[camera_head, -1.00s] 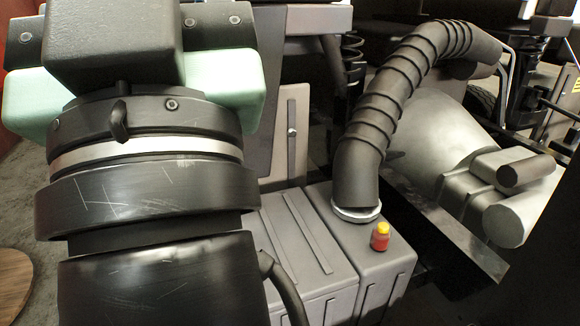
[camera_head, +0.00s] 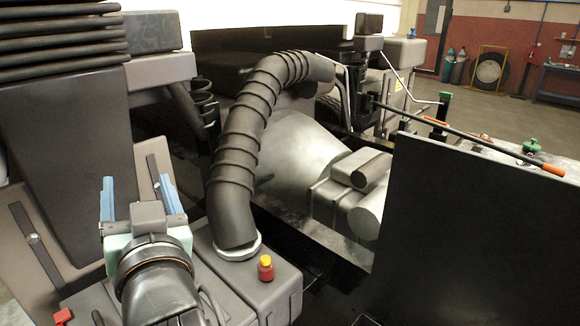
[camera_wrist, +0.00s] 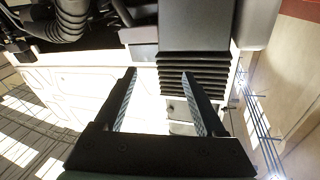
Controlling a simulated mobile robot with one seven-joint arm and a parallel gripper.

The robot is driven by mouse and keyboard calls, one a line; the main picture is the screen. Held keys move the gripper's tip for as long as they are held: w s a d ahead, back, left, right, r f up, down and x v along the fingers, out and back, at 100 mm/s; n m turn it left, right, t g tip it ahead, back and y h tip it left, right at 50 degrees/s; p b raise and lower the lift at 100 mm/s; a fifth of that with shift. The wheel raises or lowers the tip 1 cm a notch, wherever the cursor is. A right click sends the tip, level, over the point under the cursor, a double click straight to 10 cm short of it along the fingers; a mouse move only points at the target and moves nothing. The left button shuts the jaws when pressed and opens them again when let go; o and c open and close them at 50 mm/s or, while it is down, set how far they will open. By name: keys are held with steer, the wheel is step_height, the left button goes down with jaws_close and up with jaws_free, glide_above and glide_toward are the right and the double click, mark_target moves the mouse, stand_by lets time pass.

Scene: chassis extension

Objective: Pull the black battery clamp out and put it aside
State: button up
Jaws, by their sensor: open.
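My gripper (camera_head: 138,197) is at the lower left of the head view, blue fingers apart, in front of the grey battery boxes. It also shows in the wrist view (camera_wrist: 158,75), with nothing between the fingers. A dark strip with a bolt (camera_head: 157,187), possibly part of the black battery clamp, stands on a grey panel behind the right finger. A similar dark strip (camera_head: 38,242) lies at far left. I cannot tell which is the clamp. The grey battery box (camera_head: 262,300) carries a red terminal with a yellow cap (camera_head: 265,268). My arm hides part of the boxes.
A black ribbed hose (camera_head: 240,160) rises right of my gripper. A large dark panel (camera_head: 470,240) stands at the right, with a long bar (camera_head: 470,135) above it. A black ribbed block (camera_wrist: 195,75) lies beyond my fingers in the wrist view. Open floor shows at the upper right.

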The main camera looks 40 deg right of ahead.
steer(key=s+d+f+m+g+p, duration=0.2)
steer(key=d+f+g, duration=0.15)
steer(key=f, duration=0.55)
steer(key=s+d+f+m+g+p, duration=0.2)
steer(key=s+d+f+g+p, duration=0.15)
steer(key=f, duration=0.45)
steer(key=s+d+f+m+g+p, duration=0.25)
steer(key=d+f, duration=0.25)
steer(key=f, duration=0.4)
steer(key=s+a+f+m+g+y+p, duration=0.1)
steer(key=s+a+f+m+g+p, duration=0.1)
steer(key=s+f, duration=0.3)
steer(key=s+a+f+m+g+y+p, duration=0.1)
steer(key=s+f+g, duration=0.3)
steer(key=s, duration=0.5)
steer(key=s+a+f+m+g+y+p, duration=0.2)
steer(key=s+f+g, duration=0.1)
steer(key=s+f, duration=0.4)
steer(key=shift+s+a+f+m+p, duration=0.3)
steer(key=shift+a+f+m+p, duration=0.1)
steer(key=shift+f, duration=0.15)
steer(key=shift+f, duration=0.2)
step_height(320, 180, down, 9)
steer(key=b, duration=0.8)
steer(key=shift+d+r, duration=0.1)
steer(key=shift+r, duration=0.05)
steer(key=shift+w, duration=0.1)
